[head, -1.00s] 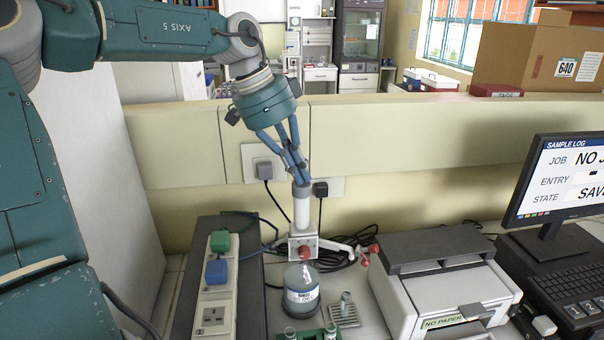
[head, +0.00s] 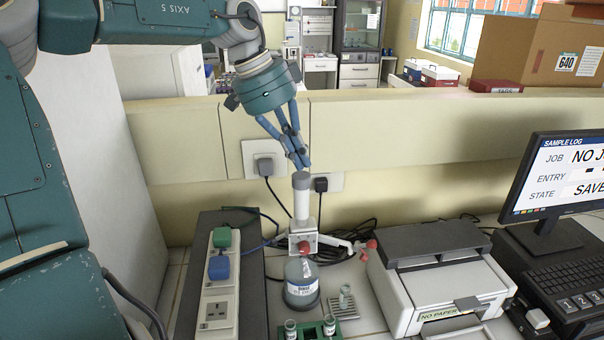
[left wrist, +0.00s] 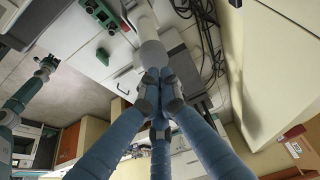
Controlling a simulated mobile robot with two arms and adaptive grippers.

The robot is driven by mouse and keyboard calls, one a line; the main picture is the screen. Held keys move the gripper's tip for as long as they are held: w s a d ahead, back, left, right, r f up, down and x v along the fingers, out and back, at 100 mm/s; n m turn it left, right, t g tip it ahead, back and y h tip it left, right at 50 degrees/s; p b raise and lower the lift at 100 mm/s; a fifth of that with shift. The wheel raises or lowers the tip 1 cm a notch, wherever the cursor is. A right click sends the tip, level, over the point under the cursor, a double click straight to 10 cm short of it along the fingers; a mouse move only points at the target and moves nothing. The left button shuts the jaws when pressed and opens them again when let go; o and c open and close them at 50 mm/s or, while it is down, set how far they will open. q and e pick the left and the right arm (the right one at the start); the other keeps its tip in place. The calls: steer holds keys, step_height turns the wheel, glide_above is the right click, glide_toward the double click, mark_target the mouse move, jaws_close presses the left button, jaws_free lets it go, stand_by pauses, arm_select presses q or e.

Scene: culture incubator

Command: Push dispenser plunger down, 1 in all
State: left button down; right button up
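The dispenser stands on the bench, its white plunger sleeve (head: 301,207) upright with a grey cap (head: 301,181) on top. A red knob (head: 304,247) sits at its front, and a clear labelled bottle (head: 301,285) is below. My left gripper (head: 303,164) has its blue fingers drawn together, tips just above the cap and apparently apart from it. In the left wrist view the closed fingertips (left wrist: 160,92) hold nothing, and the grey cap (left wrist: 150,54) shows just past them.
A power strip (head: 219,290) lies left of the dispenser, a printer (head: 440,282) right. A green vial rack (head: 312,327) and a small metal rack (head: 344,304) stand in front. Cables lie behind, below the partition (head: 400,130). A monitor (head: 560,185) stands far right.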

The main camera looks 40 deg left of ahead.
arm_select(q)
steer(key=shift+r, duration=0.1)
step_height(320, 180, up, 6)
steer(key=p, duration=0.5)
stand_by(0.5)
